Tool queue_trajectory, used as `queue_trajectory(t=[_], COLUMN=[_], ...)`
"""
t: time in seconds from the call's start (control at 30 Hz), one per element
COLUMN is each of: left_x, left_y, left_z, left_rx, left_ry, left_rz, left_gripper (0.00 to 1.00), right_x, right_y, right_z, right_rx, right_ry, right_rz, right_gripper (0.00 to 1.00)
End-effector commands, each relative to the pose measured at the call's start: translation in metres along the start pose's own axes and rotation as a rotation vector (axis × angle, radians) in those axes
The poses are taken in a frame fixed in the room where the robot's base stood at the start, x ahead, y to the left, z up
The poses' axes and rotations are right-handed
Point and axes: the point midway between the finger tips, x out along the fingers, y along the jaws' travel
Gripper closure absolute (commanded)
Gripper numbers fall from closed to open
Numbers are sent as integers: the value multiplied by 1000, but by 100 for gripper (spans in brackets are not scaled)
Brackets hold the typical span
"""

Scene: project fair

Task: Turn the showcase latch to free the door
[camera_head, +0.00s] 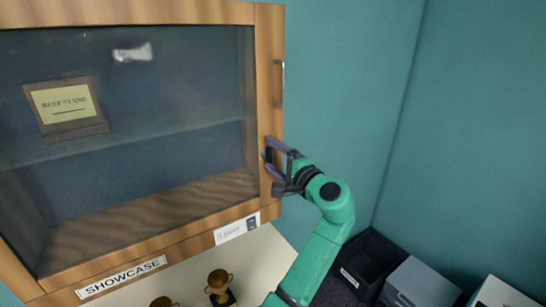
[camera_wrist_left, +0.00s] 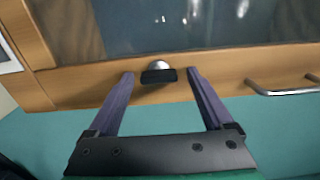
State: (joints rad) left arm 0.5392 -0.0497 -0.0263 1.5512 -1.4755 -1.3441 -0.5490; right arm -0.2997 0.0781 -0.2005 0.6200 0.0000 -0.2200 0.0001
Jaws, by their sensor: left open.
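The showcase door (camera_head: 265,100) is wood-framed with a dark glass pane and looks shut. Its latch (camera_wrist_left: 158,74), a dark bar on a round silver base, is on the door frame in the left wrist view. The bar lies crosswise in that view. My left gripper (camera_head: 267,156) is at the right edge of the door, over the latch. In the left wrist view its two purple fingers (camera_wrist_left: 160,82) are open, one on each side of the latch, with gaps between. In the head view the fingers mostly hide the latch. My right gripper is not in view.
A metal door handle (camera_head: 280,83) is above my gripper on the same frame edge. Inside the showcase a framed plaque (camera_head: 65,105) stands on a glass shelf. Trophies (camera_head: 219,286) stand below. Dark and grey boxes (camera_head: 370,262) are at lower right. The teal wall is bare.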

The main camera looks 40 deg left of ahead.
Motion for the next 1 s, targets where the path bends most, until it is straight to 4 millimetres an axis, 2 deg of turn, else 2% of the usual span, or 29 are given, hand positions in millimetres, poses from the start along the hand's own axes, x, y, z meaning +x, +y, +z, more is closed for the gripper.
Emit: queue_trajectory(t=[0.17,0.4,0.53,0.7,1.0], left_x=[-28,-99,-127,-141,-141], left_y=[7,7,4,1,0], left_z=[0,0,1,2,2], left_rx=[-3,-4,-2,-2,-2], left_ry=[3,4,1,-2,-1], left_rz=[2,3,2,0,0], left_gripper=[15,15,15,15,15], right_x=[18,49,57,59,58], right_y=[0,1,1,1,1], right_z=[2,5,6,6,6], right_rx=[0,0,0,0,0], right_ry=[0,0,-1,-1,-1], right_rz=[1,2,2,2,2], right_gripper=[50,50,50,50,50])
